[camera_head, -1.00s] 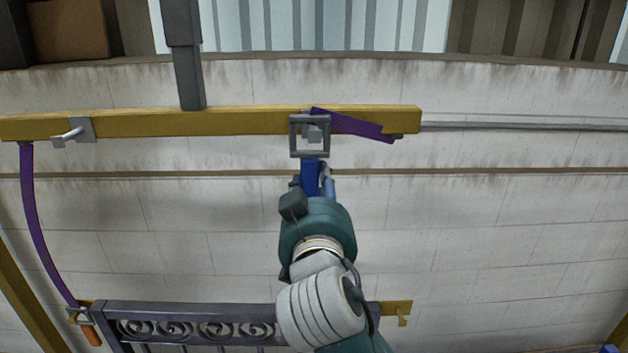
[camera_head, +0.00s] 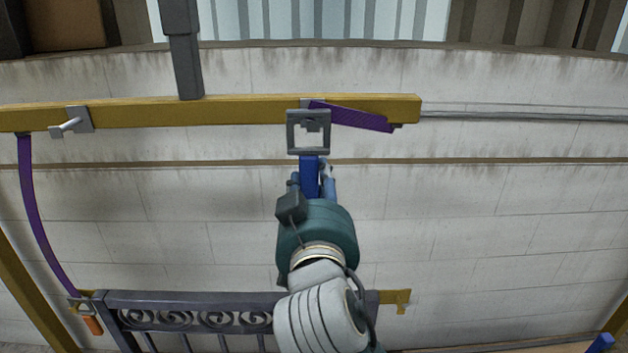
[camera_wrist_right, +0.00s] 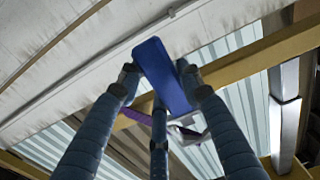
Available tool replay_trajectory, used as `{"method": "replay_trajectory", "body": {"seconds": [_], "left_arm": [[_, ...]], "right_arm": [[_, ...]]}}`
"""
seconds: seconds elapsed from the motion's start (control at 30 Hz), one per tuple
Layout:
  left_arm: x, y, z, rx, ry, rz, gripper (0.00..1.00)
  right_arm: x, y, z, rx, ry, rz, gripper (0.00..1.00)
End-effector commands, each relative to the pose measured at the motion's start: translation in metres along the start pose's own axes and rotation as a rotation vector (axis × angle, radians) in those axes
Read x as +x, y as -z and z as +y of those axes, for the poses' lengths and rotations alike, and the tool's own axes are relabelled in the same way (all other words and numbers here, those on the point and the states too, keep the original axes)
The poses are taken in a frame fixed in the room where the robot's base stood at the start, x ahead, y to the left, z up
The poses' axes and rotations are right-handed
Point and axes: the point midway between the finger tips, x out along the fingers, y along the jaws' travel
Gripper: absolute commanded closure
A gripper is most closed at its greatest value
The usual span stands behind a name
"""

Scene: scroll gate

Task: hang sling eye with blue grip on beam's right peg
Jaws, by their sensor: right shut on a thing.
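My right gripper (camera_head: 311,180) is shut on the blue grip (camera_head: 309,172), which shows large between the fingers in the right wrist view (camera_wrist_right: 161,75). Above the grip is the square grey sling eye (camera_head: 308,151), just in front of the yellow beam (camera_head: 240,109). The right peg (camera_head: 312,125) shows through the eye's opening; I cannot tell whether the eye is around it or short of it. A purple strap (camera_head: 352,117) runs from behind the eye to the beam's right end. My left gripper is not in view.
The left peg (camera_head: 68,127) is bare. Another purple strap (camera_head: 33,215) hangs from the beam's left end to an orange-gripped eye (camera_head: 92,325) at the dark gate (camera_head: 190,308). A pale wall (camera_head: 480,220) stands behind. A dark post (camera_head: 184,65) meets the beam's top.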

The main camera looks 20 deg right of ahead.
Motion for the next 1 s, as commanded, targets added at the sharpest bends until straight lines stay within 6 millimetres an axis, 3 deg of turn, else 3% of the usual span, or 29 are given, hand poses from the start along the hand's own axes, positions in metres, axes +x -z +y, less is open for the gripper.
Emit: {"method": "replay_trajectory", "body": {"seconds": [0.5, 1.0], "left_arm": [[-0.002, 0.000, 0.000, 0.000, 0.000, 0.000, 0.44], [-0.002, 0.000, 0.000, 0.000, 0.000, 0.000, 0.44]], "right_arm": [[-0.041, 0.001, 0.000, 0.002, 0.001, 0.000, 0.96], [-0.044, 0.001, 0.001, 0.002, -0.001, 0.002, 0.96]]}}
